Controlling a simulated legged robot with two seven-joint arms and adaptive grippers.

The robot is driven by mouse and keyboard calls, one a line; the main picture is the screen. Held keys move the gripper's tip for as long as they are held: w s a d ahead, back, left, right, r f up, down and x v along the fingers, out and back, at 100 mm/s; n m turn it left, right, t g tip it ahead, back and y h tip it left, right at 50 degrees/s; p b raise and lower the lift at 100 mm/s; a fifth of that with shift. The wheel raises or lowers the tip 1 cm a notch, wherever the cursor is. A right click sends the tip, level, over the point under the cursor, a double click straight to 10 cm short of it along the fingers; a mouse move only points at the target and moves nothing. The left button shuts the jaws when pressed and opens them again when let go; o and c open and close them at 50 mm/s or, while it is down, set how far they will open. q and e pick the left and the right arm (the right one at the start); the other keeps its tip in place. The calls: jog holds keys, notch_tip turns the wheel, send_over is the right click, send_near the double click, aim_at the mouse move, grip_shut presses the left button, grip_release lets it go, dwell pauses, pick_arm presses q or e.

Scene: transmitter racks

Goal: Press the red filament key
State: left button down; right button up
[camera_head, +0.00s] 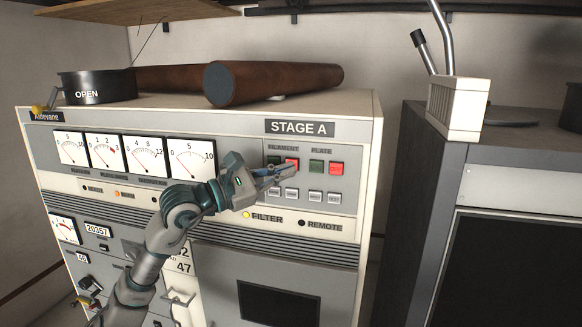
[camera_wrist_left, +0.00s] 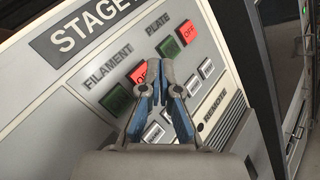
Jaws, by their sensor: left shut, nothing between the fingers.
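The red filament key (camera_head: 292,161) sits under the FILAMENT label on the STAGE A panel, beside a green key. In the left wrist view the red filament key (camera_wrist_left: 138,73) is partly covered by my fingertips. My left gripper (camera_head: 290,170) is shut and empty, with its tips at or just in front of the lower part of that key. In the left wrist view the left gripper (camera_wrist_left: 161,84) points up at the panel; I cannot tell whether it touches the key. The green filament key (camera_wrist_left: 116,98) is left of the tips. My right gripper is not in view.
The plate keys, green (camera_head: 316,167) and red (camera_head: 336,168), are right of the filament pair. Small grey keys (camera_head: 314,196) lie below. Several meters (camera_head: 146,155) line the panel's left. A dark cabinet (camera_head: 425,130) stands to the right.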

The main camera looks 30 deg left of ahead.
pick_arm(q)
jog(key=s, duration=0.2)
jog(key=s+d+b, duration=0.1)
jog(key=s, duration=0.1)
jog(key=shift+s, duration=0.25)
dwell(0.8)
